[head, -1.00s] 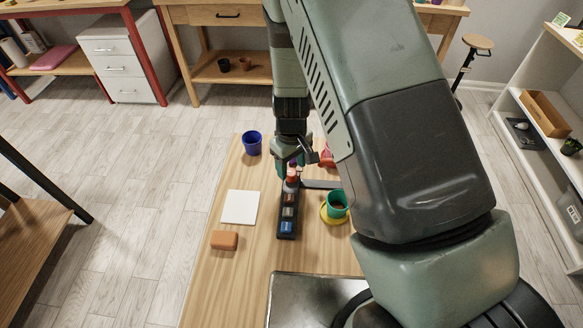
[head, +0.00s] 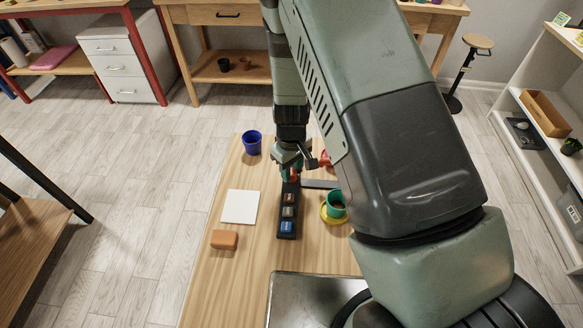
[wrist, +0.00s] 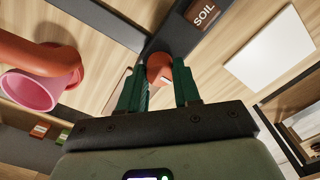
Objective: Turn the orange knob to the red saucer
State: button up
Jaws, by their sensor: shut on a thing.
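The orange knob (wrist: 158,68) sits between the two green fingers of my gripper (wrist: 157,84) in the wrist view, and the fingers are shut on it. In the head view the knob (head: 294,177) shows as a small orange-red patch just under my gripper (head: 291,173), at the far end of a dark panel (head: 277,213). The panel carries several coloured labels in a row. The wrist view shows a brown label reading SOIL (wrist: 203,14) on it. My fingers partly hide the knob, and its pointing direction is unclear. I cannot make out a red saucer.
A green pot (head: 337,201) stands on a yellow saucer (head: 324,215) right of the panel. A red-orange object with a pink opening (wrist: 40,92) lies close to my gripper. A blue pot (head: 252,143), white square (head: 240,206) and orange block (head: 224,239) are left.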

jog(key=m, duration=0.4)
jog(key=shift+m, duration=2.9)
jog(key=o, duration=1.1)
jog(key=shift+c, duration=0.2)
jog(key=shift+r, duration=0.1)
notch_tip(320, 180, up, 11)
